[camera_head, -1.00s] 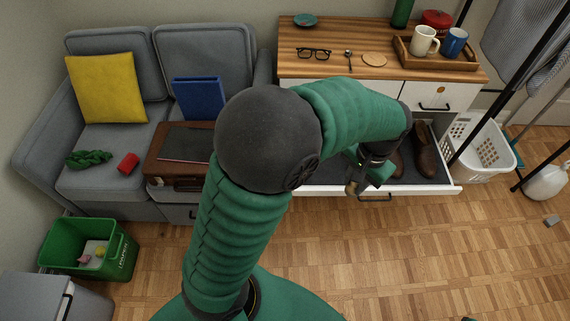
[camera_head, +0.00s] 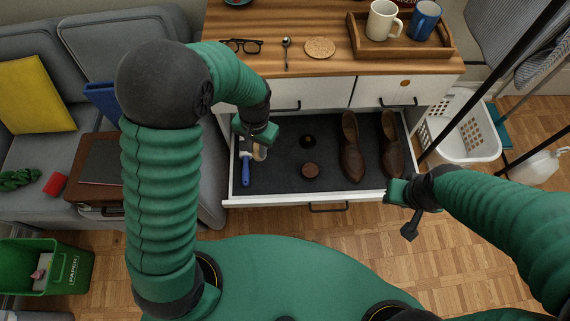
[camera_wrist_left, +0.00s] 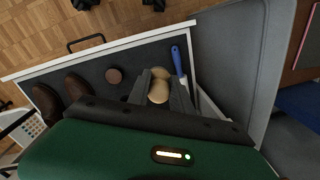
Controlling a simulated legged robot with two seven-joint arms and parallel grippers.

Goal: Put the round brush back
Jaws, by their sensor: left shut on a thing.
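My left gripper (camera_head: 257,150) is low over the left part of the open drawer (camera_head: 285,195). It is shut on a beige, rounded piece, apparently the round brush (camera_wrist_left: 158,92), which sits between its fingers in the left wrist view. Whether the brush touches the drawer floor cannot be told. A blue-handled brush (camera_head: 246,172) lies beside it, along the drawer's left wall; it also shows in the left wrist view (camera_wrist_left: 178,62). My right gripper (camera_head: 411,226) hangs outside the drawer's front right corner; its finger opening is unclear.
The drawer holds two small round dark items (camera_head: 310,170) and a pair of brown shoes (camera_head: 352,150) on the right. The cabinet top (camera_head: 300,65) overhangs behind. A white basket (camera_head: 465,130) stands right and a grey sofa (camera_head: 120,45) left.

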